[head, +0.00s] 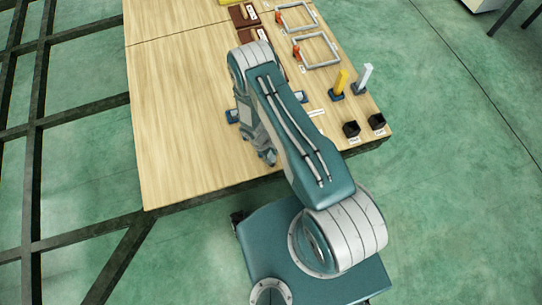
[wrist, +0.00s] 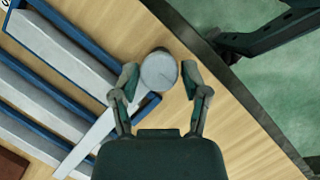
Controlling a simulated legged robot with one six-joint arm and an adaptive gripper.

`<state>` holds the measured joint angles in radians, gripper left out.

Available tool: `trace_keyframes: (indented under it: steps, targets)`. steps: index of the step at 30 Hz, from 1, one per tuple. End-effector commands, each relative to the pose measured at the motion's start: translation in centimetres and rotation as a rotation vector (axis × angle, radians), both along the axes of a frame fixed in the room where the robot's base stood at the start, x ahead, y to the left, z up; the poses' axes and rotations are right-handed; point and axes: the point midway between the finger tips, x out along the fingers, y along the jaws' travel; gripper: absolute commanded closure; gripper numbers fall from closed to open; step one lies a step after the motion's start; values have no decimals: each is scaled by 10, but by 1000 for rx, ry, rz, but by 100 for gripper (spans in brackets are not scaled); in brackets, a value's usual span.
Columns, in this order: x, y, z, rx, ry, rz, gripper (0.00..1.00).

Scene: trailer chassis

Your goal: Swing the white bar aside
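A thin white bar (wrist: 98,137) runs diagonally in the wrist view, from the lower left up to a round grey-white knob (wrist: 158,71). In the head view my gripper (head: 268,158) points down over the table's near part, and my arm hides the bar there.
Several pale blocks (wrist: 62,53) lie in blue holders at left in the wrist view. The wooden table (head: 170,120) is bare on its left. Yellow (head: 341,83) and white (head: 365,77) upright handles, black cups (head: 351,129) and grey frames (head: 316,50) stand to the right.

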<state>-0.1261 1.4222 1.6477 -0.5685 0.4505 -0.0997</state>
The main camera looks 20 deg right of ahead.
Motion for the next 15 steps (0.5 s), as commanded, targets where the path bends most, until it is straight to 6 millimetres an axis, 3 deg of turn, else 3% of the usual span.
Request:
trace_keyframes:
  steps: [1,2,3,15]
  targets:
    - [0,0,0,0,0,0,85]
    - [0,0,0,0,0,0,98]
    - [0,0,0,1,1,0,100]
    - [-1,-1,-1,0,2,-43,100]
